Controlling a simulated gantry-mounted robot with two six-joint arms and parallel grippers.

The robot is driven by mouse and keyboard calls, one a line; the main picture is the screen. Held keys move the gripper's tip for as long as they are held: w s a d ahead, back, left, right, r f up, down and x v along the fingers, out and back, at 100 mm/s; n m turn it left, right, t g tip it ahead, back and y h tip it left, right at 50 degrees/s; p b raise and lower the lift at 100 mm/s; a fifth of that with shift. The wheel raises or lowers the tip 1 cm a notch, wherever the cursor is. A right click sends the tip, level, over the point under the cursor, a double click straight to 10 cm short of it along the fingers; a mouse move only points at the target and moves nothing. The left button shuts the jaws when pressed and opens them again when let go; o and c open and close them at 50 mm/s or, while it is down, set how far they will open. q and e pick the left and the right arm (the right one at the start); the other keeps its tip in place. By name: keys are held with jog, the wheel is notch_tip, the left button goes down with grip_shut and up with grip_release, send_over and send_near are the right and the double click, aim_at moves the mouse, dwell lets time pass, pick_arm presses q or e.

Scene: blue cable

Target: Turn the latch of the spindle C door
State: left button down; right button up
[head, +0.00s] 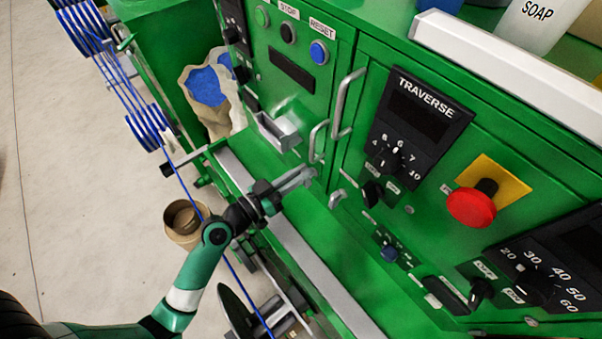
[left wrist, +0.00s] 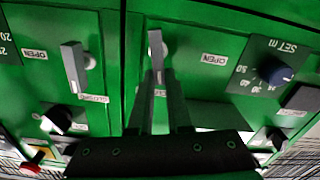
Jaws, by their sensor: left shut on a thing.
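My left gripper (head: 306,175) reaches in from the lower left in the head view, with its fingertips at the front of the green cabinet. In the left wrist view my left gripper (left wrist: 158,82) is shut on a grey latch handle (left wrist: 155,44), which stands in line with the fingers. An OPEN label (left wrist: 215,59) is beside this latch. A second grey latch (left wrist: 73,68) sits apart to its left, with OPEN and CLOSED labels. I cannot read a spindle C marking. The held latch is largely hidden by the gripper in the head view. My right gripper is not in view.
The green cabinet carries a TRAVERSE panel (head: 421,112), a red stop button (head: 472,207), a door handle (head: 346,103) and several knobs. A blue cable (head: 182,182) runs past my left arm. A tan bin (head: 183,222) stands on the open floor at left.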

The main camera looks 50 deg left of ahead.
aim_at(309, 165)
pick_arm(q)
jog(key=shift+a+f+n+p, duration=0.15)
jog(key=shift+a+f+n, duration=0.25)
jog(key=shift+n, duration=2.15)
jog(key=shift+a+f+n+p, duration=0.1)
jog(key=shift+a+f+n, duration=0.25)
jog(key=shift+n, duration=2.15)
jog(key=shift+a+f+n+p, duration=0.2)
jog(key=shift+f+n, duration=0.35)
jog(key=shift+n, duration=2)
jog(key=c, duration=0.9)
grip_release()
jog(key=shift+o, duration=0.2)
jog(key=shift+s, duration=0.1)
